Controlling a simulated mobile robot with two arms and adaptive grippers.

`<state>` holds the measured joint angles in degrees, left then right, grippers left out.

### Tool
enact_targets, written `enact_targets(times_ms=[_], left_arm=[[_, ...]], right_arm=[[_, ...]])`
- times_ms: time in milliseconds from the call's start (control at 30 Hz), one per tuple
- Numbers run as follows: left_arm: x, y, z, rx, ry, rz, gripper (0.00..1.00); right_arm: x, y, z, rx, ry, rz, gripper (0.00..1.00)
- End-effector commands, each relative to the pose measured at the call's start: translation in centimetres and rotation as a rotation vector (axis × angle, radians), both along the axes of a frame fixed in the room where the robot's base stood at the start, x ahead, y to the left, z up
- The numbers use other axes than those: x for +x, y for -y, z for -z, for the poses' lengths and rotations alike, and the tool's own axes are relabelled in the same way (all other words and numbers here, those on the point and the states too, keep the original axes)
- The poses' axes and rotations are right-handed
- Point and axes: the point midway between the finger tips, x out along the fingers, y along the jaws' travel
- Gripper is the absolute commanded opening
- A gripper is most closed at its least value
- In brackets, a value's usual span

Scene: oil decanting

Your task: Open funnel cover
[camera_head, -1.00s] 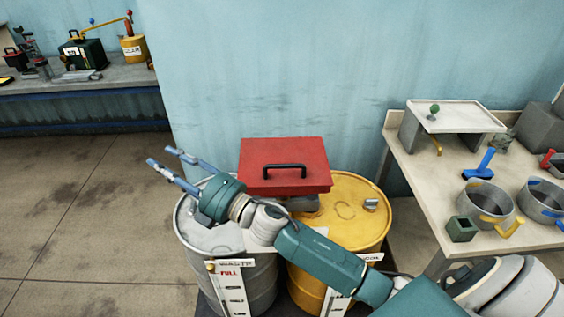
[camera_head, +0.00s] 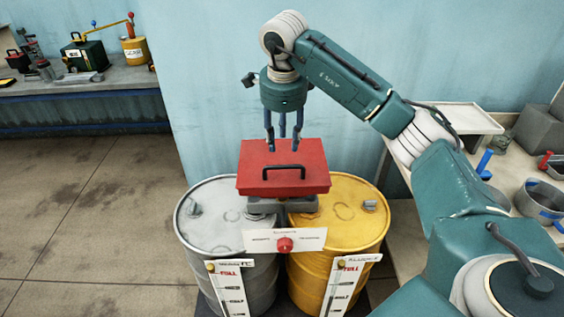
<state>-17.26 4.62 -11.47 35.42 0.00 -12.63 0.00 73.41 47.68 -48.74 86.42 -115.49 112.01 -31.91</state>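The funnel cover (camera_head: 255,158) is a flat red lid with a black bar handle (camera_head: 284,168) along its front half. It lies closed over a grey base (camera_head: 265,206) between the two drums. My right gripper (camera_head: 283,148) points down at the back part of the cover, behind the handle in the picture. Its blue fingers are spread apart with nothing visible between them. I cannot tell whether the fingertips touch the cover. My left gripper is not in view.
A grey drum (camera_head: 215,228) and a yellow drum (camera_head: 350,235) with level labels stand under the cover. A panel with a red knob (camera_head: 285,244) is in front. A workbench with a blue-handled pot (camera_head: 545,205) is at right. A wall is close behind.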

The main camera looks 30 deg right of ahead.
Motion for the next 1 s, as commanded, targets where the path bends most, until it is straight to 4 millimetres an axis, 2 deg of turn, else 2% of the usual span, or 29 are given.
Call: enact_targets(times_ms=[300, 500, 700, 933, 1000], left_arm=[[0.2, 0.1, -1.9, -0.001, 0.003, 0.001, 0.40], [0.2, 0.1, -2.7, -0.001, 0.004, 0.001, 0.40], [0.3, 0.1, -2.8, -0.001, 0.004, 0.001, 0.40], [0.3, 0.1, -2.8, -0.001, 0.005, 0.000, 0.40], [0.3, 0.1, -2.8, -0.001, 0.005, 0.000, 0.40]], right_arm=[[0.9, 0.5, 5.7, 0.004, -0.005, -0.002, 0.38], [1.4, 0.7, 8.5, 0.005, -0.003, -0.003, 0.38], [1.6, 0.8, 9.6, 0.004, 0.000, -0.003, 0.38], [1.6, 0.8, 9.7, 0.005, 0.001, -0.003, 0.38], [1.6, 0.8, 9.7, 0.005, 0.001, -0.003, 0.24]])
